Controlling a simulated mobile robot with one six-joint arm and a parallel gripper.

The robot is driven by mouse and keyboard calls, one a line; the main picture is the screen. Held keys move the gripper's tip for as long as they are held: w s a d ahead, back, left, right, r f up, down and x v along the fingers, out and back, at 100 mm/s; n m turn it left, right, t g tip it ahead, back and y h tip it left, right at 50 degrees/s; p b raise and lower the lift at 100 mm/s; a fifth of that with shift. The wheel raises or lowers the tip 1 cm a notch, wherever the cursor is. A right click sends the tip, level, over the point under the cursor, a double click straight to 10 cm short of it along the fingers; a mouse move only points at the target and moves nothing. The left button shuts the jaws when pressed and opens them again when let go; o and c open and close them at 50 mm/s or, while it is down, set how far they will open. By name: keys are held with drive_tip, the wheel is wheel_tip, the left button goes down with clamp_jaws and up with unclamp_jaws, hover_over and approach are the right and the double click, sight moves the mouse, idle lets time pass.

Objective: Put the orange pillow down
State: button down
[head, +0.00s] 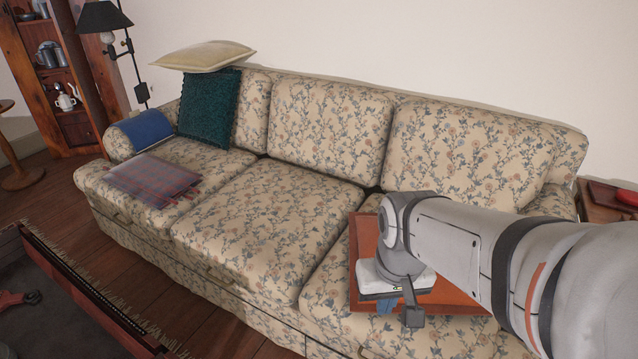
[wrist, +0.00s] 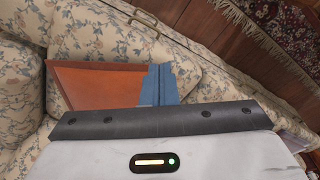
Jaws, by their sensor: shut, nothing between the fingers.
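The orange pillow (head: 363,240) lies flat on the right seat cushion of the floral sofa (head: 245,225). My arm and gripper cover its middle in the head view. In the wrist view the pillow (wrist: 95,88) shows as a flat orange-brown shape at the left, in front of the gripper. My gripper (head: 387,307) is over the pillow, with its blue fingers pointing down. The fingers (wrist: 158,85) look closed together in the wrist view, with nothing between them. I cannot tell whether the fingertips touch the pillow.
A plaid folded cloth (head: 153,181), a blue cushion (head: 146,129), a dark green pillow (head: 208,105) and a cream pillow (head: 205,56) are at the sofa's left end. The middle seat is clear. A side table (head: 597,205) stands at the right.

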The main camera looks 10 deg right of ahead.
drive_tip(key=shift+w, duration=0.1)
drive_tip(key=w+f+m+b, duration=0.35)
drive_tip(key=w+m, duration=0.65)
drive_tip(key=w, duration=0.7)
drive_tip(key=w+a+f+m+g+b, duration=0.1)
drive_tip(key=w+a+f+m, duration=0.3)
drive_tip(key=w+f+m, duration=0.9)
drive_tip(key=shift+n, duration=0.9)
drive_tip(key=w+f+b, duration=0.1)
drive_tip(key=f, duration=0.2)
drive_tip(key=w+f+b, duration=0.1)
drive_tip(key=f+b, duration=0.1)
drive_tip(key=f, duration=0.2)
drive_tip(key=w+f+b, duration=0.1)
drive_tip(key=f, duration=0.2)
drive_tip(key=shift+w+a+f, duration=0.1)
drive_tip(key=shift+a+f, duration=0.05)
drive_tip(key=shift+f, duration=0.2)
drive_tip(key=d+b, duration=0.1)
drive_tip(key=d, duration=0.2)
drive_tip(key=shift+s+r+b, duration=0.1)
drive_tip(key=shift+s+b, duration=0.3)
drive_tip(key=shift+s+d+r, duration=0.1)
drive_tip(key=shift+s+d, duration=0.05)
drive_tip(key=shift+d, duration=0.25)
